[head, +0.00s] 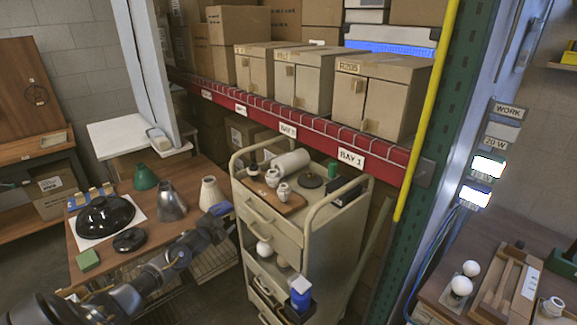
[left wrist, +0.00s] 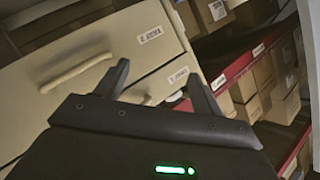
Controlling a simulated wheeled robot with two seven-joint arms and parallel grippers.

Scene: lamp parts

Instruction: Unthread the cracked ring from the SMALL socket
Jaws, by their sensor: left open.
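Two white sockets, one nearer (head: 284,192) and one farther (head: 272,178), stand on a brown wooden board (head: 290,206) on top of the beige cart. I cannot tell for sure which is the small one, and a cracked ring is too small to make out. My left gripper (head: 221,209) is beside the cart's left side, below and to the left of the board, apart from the sockets. In the left wrist view its two fingers (left wrist: 160,85) are spread and nothing is between them. My right gripper is not in view.
The cart (head: 262,225) has raised side rails and labelled drawers; a drawer handle (left wrist: 76,72) shows close by. A white roll (head: 291,163) lies behind the sockets. The left table holds several lampshades (head: 171,203) and a black dome (head: 104,216). A red shelf beam (head: 300,128) runs behind.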

